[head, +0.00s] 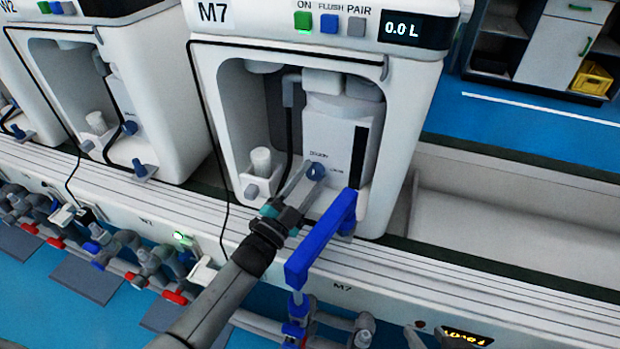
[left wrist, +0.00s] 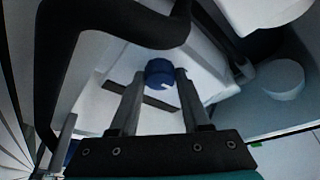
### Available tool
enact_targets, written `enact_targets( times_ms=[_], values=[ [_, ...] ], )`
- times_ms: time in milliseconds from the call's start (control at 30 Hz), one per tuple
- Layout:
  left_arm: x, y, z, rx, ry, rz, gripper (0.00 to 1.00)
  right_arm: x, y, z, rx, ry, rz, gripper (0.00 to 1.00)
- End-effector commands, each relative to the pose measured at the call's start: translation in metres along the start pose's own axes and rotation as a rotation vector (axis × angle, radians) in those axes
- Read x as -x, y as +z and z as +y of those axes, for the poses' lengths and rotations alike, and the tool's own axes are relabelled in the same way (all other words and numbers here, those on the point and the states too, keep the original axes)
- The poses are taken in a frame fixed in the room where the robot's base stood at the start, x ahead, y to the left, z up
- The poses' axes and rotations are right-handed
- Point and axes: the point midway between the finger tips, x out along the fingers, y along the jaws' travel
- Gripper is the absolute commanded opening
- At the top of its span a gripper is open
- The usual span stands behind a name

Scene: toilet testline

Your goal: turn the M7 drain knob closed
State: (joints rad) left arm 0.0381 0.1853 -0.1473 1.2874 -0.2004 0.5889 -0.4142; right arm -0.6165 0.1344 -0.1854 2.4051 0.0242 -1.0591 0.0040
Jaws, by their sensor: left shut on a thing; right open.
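The M7 drain knob (head: 316,171) is a small blue knob on the white body inside the open bay of the M7 unit (head: 405,110). My left gripper (head: 306,176) reaches into the bay from below, its two fingers shut on the knob. In the left wrist view, the blue knob (left wrist: 160,72) shows at the fingertips of my left gripper (left wrist: 157,82), with a white mark on its face. The small print beside it is too blurred to read fully. Grey fingertips of my right gripper (head: 436,339) show apart at the bottom edge, open and away from the knob.
A blue lever-like bar (head: 322,240) stands just right of my left gripper. A white cup-like cylinder (head: 261,161) is left of the knob. Pipes and valves (head: 135,262) run below the rail. The trough (head: 500,205) at right looks empty.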

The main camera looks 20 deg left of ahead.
Motion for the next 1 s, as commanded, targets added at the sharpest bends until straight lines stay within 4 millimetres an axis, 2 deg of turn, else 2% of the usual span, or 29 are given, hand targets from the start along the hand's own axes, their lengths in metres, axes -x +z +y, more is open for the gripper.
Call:
enact_targets(
  times_ms=[300, 333, 567, 867, 1000],
  values=[
    [-0.0002, -0.0002, -0.0003, 0.005, -0.002, 0.0, 0.0, 0.0, 0.0, -0.0003, 0.0, -0.001, 0.001, 0.5],
    [-0.0002, -0.0002, -0.0003, 0.005, -0.002, 0.0, 0.5, 0.0, 0.0, -0.0003, 0.0, -0.001, 0.001, 0.5],
    [-0.0002, -0.0002, -0.0002, 0.003, -0.001, 0.0, 0.76, 0.0, 0.0001, -0.0003, 0.0, -0.001, 0.0, 0.5],
    [0.0007, -0.0001, 0.0, 0.002, 0.0, 0.0, 0.77, 0.0003, 0.0005, -0.0001, 0.0, 0.0, -0.003, 0.5],
    [0.0075, 0.0, 0.0001, 0.002, 0.001, -0.002, 0.77, 0.0036, 0.0044, 0.0033, 0.001, 0.009, -0.04, 0.5]
  ],
)
